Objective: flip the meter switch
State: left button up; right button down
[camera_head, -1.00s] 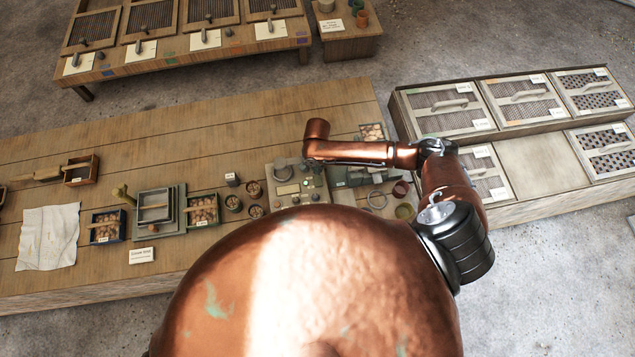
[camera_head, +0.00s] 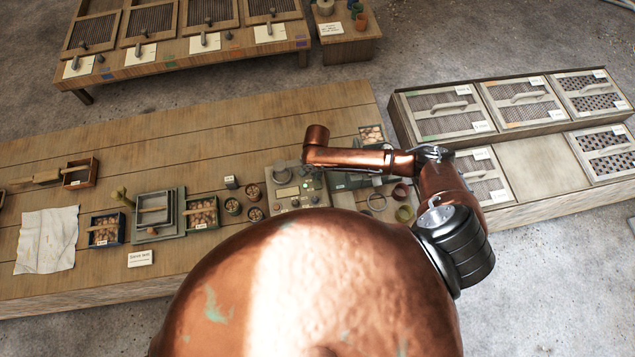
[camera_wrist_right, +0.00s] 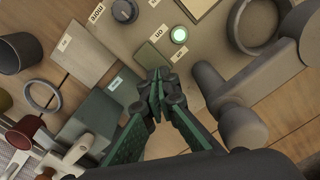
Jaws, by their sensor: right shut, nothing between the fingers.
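The meter panel (camera_head: 283,203) is a beige board with small knobs and plates, lying on the long wooden table in the head view, partly covered by my right arm. In the right wrist view the panel (camera_wrist_right: 215,50) carries a lit green light (camera_wrist_right: 180,35), a dark round knob (camera_wrist_right: 125,10), a greenish plate (camera_wrist_right: 150,55) and small white labels, one reading "on" (camera_wrist_right: 245,50). My right gripper (camera_wrist_right: 157,88) is shut and empty, its green fingertips over the panel's edge beside the plate. I cannot make out which part is the switch; the fingers may hide it. My left gripper is not in view.
A grey cylindrical part (camera_wrist_right: 240,125) stands close to the right of the fingers in the wrist view. A grey-green box (camera_wrist_right: 100,120) is on their left. Small pots (camera_head: 232,206) stand left of the panel.

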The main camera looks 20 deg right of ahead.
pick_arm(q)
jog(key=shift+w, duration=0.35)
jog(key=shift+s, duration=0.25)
pick_arm(e)
jog(key=shift+f, duration=0.15)
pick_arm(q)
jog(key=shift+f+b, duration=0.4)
pick_arm(e)
jog(key=shift+f, duration=0.95)
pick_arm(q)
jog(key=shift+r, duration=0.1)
pick_arm(e)
notch_tip(320, 180, up, 7)
jog(key=p, duration=0.8)
jog(key=shift+p, duration=0.35)
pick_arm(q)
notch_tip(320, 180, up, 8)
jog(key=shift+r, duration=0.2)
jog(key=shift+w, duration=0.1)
